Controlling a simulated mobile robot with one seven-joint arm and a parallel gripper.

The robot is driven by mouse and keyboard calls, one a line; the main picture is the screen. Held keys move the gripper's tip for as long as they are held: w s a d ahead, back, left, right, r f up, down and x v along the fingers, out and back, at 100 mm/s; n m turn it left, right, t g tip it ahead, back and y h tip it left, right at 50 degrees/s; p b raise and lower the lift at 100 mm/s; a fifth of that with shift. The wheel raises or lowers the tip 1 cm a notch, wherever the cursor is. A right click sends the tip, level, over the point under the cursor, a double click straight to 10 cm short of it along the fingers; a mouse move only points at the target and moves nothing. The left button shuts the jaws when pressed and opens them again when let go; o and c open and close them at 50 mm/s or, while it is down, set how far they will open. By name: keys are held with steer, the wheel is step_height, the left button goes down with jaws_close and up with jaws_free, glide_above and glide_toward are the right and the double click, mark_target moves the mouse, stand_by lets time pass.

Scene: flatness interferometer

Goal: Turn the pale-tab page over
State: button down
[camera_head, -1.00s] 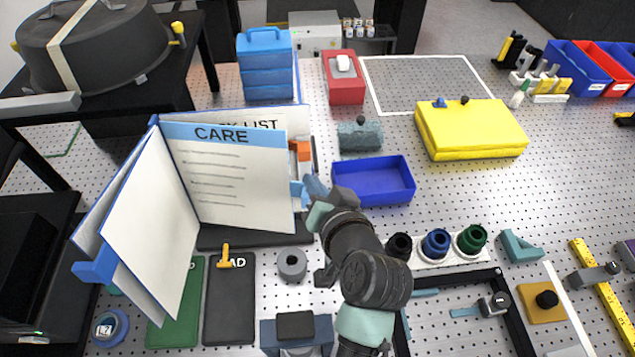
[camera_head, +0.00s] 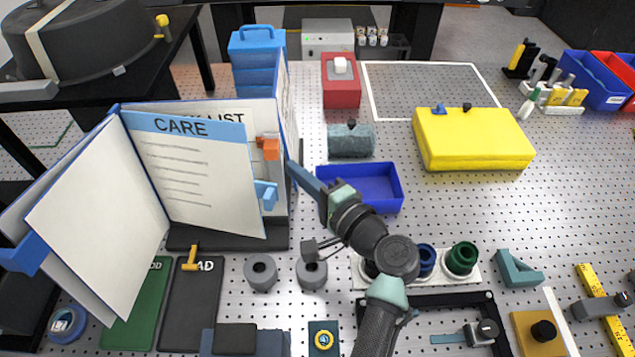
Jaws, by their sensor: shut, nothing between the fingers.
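A binder stands open on a dark base (camera_head: 225,236). Its front page on the right, headed CARE (camera_head: 195,170), has a pale blue tab (camera_head: 265,195) on its right edge. Behind it is a checklist page (camera_head: 235,117) with an orange tab (camera_head: 268,148). A blank white page (camera_head: 100,222) leans to the left. My gripper (camera_head: 296,168) is shut and empty, its fingers pointing up-left beside the binder's right edge. It is right of and above the pale tab, apart from it. Whether the fingertips touch the binder's edge cannot be told.
A blue tray (camera_head: 370,185) lies just behind my gripper. A yellow case (camera_head: 472,138), a red box (camera_head: 340,88) and a grey-green block (camera_head: 351,141) stand farther back. Grey rings (camera_head: 261,272) and a rack of dark sockets (camera_head: 462,259) are in front.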

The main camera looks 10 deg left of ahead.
steer(key=s+p, duration=0.1)
steer(key=s+a+p, duration=0.1)
steer(key=s, duration=0.1)
steer(key=shift+r, duration=0.2)
steer(key=shift+s+p, duration=0.15)
steer(key=shift+p, duration=0.15)
